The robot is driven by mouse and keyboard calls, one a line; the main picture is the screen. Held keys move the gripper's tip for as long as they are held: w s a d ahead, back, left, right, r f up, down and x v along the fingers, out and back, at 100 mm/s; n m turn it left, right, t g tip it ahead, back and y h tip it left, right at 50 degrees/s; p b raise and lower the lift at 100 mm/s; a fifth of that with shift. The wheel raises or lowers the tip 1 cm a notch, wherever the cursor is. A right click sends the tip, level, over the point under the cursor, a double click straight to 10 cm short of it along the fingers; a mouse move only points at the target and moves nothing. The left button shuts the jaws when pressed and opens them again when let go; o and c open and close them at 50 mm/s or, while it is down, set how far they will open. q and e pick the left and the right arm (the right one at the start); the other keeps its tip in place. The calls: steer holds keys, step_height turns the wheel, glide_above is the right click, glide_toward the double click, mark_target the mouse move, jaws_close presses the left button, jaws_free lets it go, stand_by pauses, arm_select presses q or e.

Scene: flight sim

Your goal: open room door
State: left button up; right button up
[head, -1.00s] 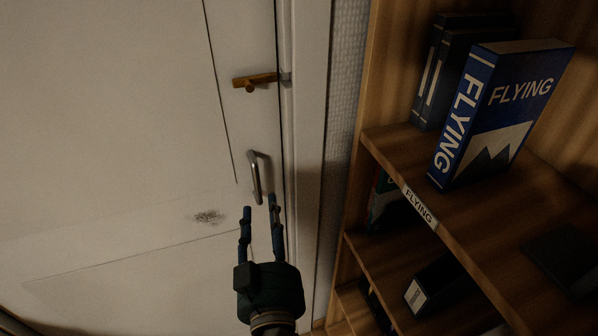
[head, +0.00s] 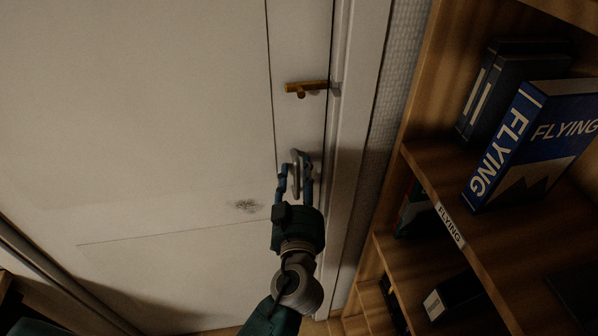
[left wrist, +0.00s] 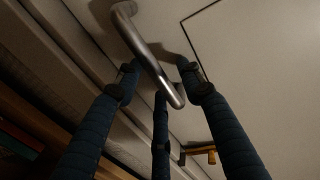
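The room door (head: 150,120) is pale and fills the left of the head view; it looks closed against its frame. A silver door handle (head: 296,172) sits near its right edge, below a brass latch (head: 306,88). My left gripper (head: 294,172) is open at the handle, its blue fingers on either side of it. In the left wrist view the handle (left wrist: 152,62) runs between the spread fingers (left wrist: 160,80); I cannot tell whether they touch it. The brass latch (left wrist: 201,150) also shows there. My right gripper is not in view.
A wooden bookshelf (head: 420,165) stands close on the right, with a blue FLYING book (head: 530,140) and several other books. The door frame (head: 355,120) and a strip of wall lie between door and shelf.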

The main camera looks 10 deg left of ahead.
arm_select(q)
jaws_close()
steer(key=shift+w, duration=0.1)
steer(key=shift+w+a+r, duration=0.1)
steer(key=shift+w+r, duration=0.05)
steer(key=shift+w, duration=0.1)
steer(key=w+a+b, duration=0.4)
steer(key=w+a, duration=0.3)
steer(key=w, duration=0.4)
steer(key=w+a+b, duration=0.5)
steer(key=w+a, duration=0.2)
steer(key=w, duration=0.4)
steer(key=w+a+b, duration=0.4)
steer(key=w+a, duration=0.3)
steer(key=w, duration=0.4)
steer(key=shift+w+a+b, duration=0.2)
steer(key=shift+a+b, duration=0.1)
steer(key=shift+b, duration=0.1)
